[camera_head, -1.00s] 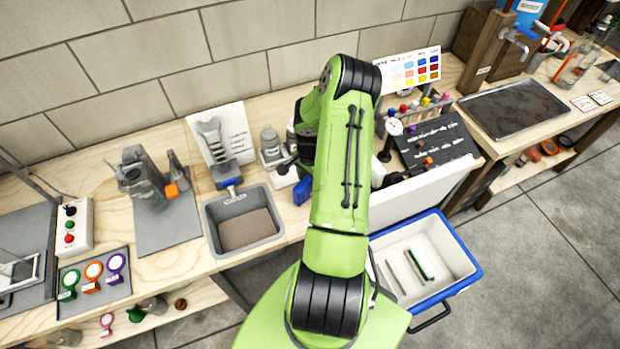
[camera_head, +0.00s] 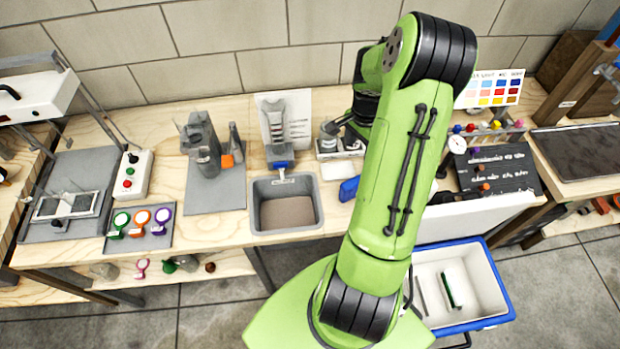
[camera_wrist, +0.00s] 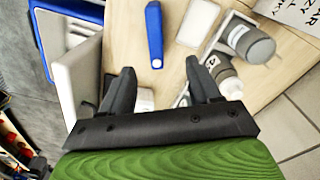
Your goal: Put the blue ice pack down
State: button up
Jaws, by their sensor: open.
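The blue ice pack (camera_head: 349,189) lies on the wooden bench, right of the grey sink basin and partly beside my arm. In the wrist view the blue ice pack (camera_wrist: 154,36) lies flat on the wood, beyond my fingertips and apart from them. My gripper (camera_wrist: 160,66) is open with nothing between its fingers. In the head view my arm hides my gripper.
A blue-and-white cooler (camera_head: 505,308) stands open below the bench front. A white pad (camera_wrist: 199,22) lies right of the ice pack, and a bottle (camera_wrist: 249,42) stands farther right. The sink basin (camera_head: 257,222) is left of the ice pack.

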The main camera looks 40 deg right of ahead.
jog(key=a+r+n+t+h, duration=0.2)
jog(key=a+r+n, duration=0.7)
jog(key=a+r, duration=0.75)
jog(key=s+a+r+n+t+y, duration=0.2)
jog(key=s+a+r+n+t, duration=0.1)
jog(key=s+a+n, duration=0.6)
jog(key=s+a+r, duration=0.1)
jog(key=s+a, duration=0.1)
jog(key=a, duration=0.1)
jog(key=shift+a+r+t, duration=0.2)
jog(key=shift+a+t, duration=0.1)
jog(key=shift+a, duration=0.05)
